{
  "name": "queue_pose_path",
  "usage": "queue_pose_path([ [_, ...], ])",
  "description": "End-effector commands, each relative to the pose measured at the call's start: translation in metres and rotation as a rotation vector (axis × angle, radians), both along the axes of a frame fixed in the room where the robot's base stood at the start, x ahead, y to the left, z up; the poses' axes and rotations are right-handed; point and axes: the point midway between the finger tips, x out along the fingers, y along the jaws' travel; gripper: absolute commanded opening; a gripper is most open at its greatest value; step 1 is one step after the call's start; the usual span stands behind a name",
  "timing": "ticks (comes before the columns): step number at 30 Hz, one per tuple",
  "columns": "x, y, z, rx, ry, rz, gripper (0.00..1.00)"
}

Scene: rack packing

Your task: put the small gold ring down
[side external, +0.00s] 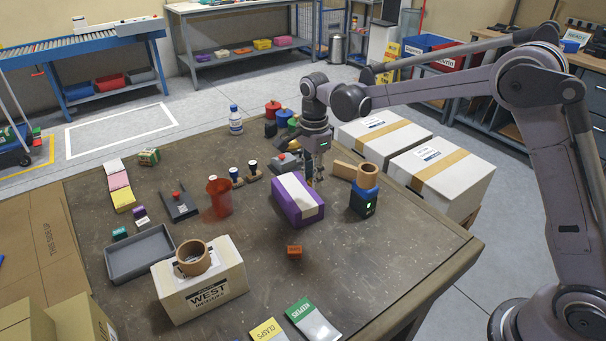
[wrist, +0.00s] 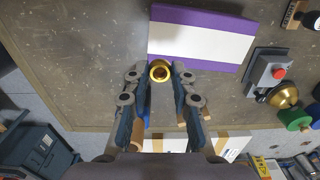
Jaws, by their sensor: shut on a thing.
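The small gold ring (wrist: 159,71) sits between the fingertips of my gripper (wrist: 160,80) in the wrist view, with its hole facing the camera. My gripper is shut on it. In the side external view my gripper (side external: 316,176) points down just behind the right end of a purple box with a white band (side external: 291,208); the ring is too small to make out there. In the wrist view the purple box (wrist: 168,20) lies just beyond the ring. I cannot tell how high the ring is above the table.
A grey box with a red button (side external: 287,160) is behind left. The table's front right (side external: 375,255) is clear.

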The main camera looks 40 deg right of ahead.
Motion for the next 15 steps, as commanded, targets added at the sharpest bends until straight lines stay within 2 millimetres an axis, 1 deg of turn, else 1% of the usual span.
queue_pose_path([
  [1, 0.011, 0.009, -0.001, 0.0, 0.0, 0.011, 0.08],
  [3, 0.022, 0.019, -0.003, 0.0, 0.0, 0.021, 0.08],
  [6, 0.032, 0.029, -0.005, 0.0, 0.0, 0.032, 0.08],
  [11, 0.04, 0.04, -0.008, 0.0, 0.0, 0.04, 0.08],
  [14, 0.043, 0.051, -0.014, 0.0, 0.0, 0.042, 0.08],
  [15, 0.044, 0.058, -0.019, 0.0, 0.0, 0.043, 0.08],
])
